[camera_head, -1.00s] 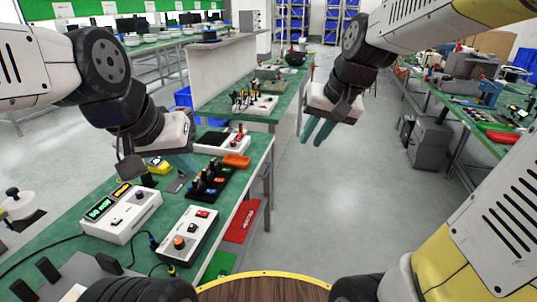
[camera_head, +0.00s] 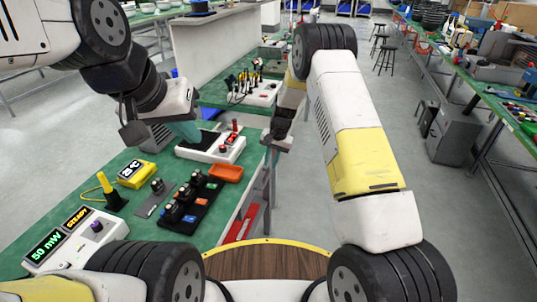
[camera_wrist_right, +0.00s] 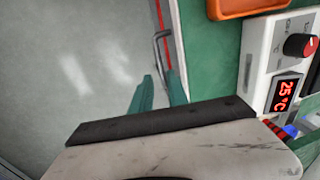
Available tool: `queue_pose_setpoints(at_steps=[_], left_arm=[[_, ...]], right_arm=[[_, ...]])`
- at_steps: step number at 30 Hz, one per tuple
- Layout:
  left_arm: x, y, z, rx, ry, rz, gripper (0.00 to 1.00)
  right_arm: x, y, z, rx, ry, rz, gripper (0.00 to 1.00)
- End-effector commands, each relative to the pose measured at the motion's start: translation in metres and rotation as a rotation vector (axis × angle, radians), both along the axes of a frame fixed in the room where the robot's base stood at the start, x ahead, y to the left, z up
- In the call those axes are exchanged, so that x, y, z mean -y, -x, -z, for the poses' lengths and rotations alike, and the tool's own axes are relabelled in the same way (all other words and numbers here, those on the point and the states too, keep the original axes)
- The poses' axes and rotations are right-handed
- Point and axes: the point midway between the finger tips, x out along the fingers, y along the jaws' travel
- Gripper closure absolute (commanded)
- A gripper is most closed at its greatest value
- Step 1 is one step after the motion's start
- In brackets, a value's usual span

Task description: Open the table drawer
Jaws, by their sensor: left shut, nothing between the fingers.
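The green-topped table (camera_head: 130,225) runs along the left. In the right wrist view, a grey bar handle (camera_wrist_right: 158,48) stands out from a narrow red drawer front (camera_wrist_right: 167,45) under the table edge (camera_wrist_right: 190,60). In the head view my right gripper (camera_head: 271,156) is beside the table's right edge. My left gripper (camera_head: 190,134) is shut and empty above the table, near a white device. The drawer looks closed, though little of it shows.
An orange tray (camera_head: 227,173) and a white device with a red display (camera_head: 228,150) lie near the table edge. A black holder (camera_head: 185,215) and a yellow meter (camera_head: 137,174) stand further left. The aisle floor (camera_head: 300,200) on the right is clear.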

Motion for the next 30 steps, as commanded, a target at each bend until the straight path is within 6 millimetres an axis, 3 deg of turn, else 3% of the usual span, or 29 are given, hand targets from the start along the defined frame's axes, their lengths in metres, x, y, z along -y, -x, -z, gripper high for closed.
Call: queue_pose_setpoints(at_steps=[18,29,30], left_arm=[[0.000,0.000,0.000,0.000,0.000,0.000,1.00],[0.000,0.000,0.000,0.000,0.000,0.000,1.00],[0.000,0.000,0.000,0.000,0.000,0.000,1.00]], right_arm=[[-0.014,-0.004,0.079,-0.006,0.003,0.001,0.80],[-0.015,-0.005,0.085,-0.005,0.003,0.002,0.80],[-0.015,-0.005,0.085,-0.005,0.003,0.002,0.86]])
